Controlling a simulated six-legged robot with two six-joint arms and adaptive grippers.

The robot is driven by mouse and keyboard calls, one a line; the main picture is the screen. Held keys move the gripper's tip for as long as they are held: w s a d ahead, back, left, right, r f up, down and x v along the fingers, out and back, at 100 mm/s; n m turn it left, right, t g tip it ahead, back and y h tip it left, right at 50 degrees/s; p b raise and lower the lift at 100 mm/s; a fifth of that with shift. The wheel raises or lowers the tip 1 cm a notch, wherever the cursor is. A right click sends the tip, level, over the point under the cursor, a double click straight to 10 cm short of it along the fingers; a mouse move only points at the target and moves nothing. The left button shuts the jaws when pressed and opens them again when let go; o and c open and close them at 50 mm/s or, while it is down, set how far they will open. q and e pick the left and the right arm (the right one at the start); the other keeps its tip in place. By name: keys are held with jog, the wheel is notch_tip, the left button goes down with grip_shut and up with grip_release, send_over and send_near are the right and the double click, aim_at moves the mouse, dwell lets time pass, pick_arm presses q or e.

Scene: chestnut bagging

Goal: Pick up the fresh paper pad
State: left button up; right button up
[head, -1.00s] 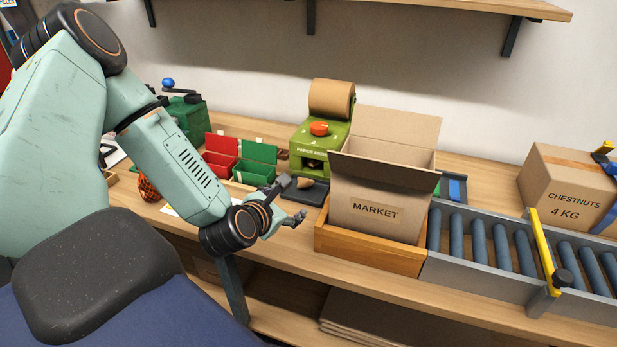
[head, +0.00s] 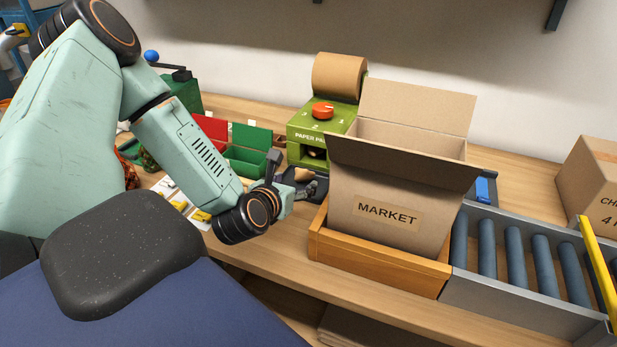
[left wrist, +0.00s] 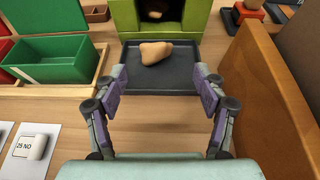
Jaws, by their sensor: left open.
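The fresh paper pad (left wrist: 155,53) is a crumpled tan piece lying on a dark tray (left wrist: 185,80) in front of the green paper machine (left wrist: 196,18). In the head view the pad (head: 304,174) shows partly behind my left gripper (head: 296,186), and the machine (head: 312,125) stands behind it with a brown paper roll on top. In the left wrist view my left gripper (left wrist: 162,88) is open and empty. Its two fingers reach the tray's near edge, one on each side, with the pad beyond them. My right gripper is not in view.
The open MARKET box (head: 375,205) in its wooden frame (head: 380,265) stands close right of my left gripper. A roller conveyor (head: 520,290) lies farther right. Red and green open boxes (left wrist: 62,70) stand left of the tray. White cards (left wrist: 30,150) lie at lower left.

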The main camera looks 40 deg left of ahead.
aim_at(302, 178)
pick_arm(q)
jog(key=shift+w+a+f, duration=0.15)
jog(key=shift+w+f, duration=0.1)
jog(key=shift+w+a+f, duration=0.2)
jog(key=shift+w, duration=0.05)
jog(key=shift+b+x, duration=0.65)
jog(key=shift+x, duration=0.3)
jog(key=b+x, duration=0.1)
jog(key=x, duration=0.3)
jog(key=shift+w+a+f, duration=0.15)
jog(key=shift+w+f, duration=0.05)
jog(key=shift+f, duration=0.05)
jog(key=shift+r, duration=0.1)
jog(key=shift+c, duration=0.3)
jog(key=c, duration=0.8)
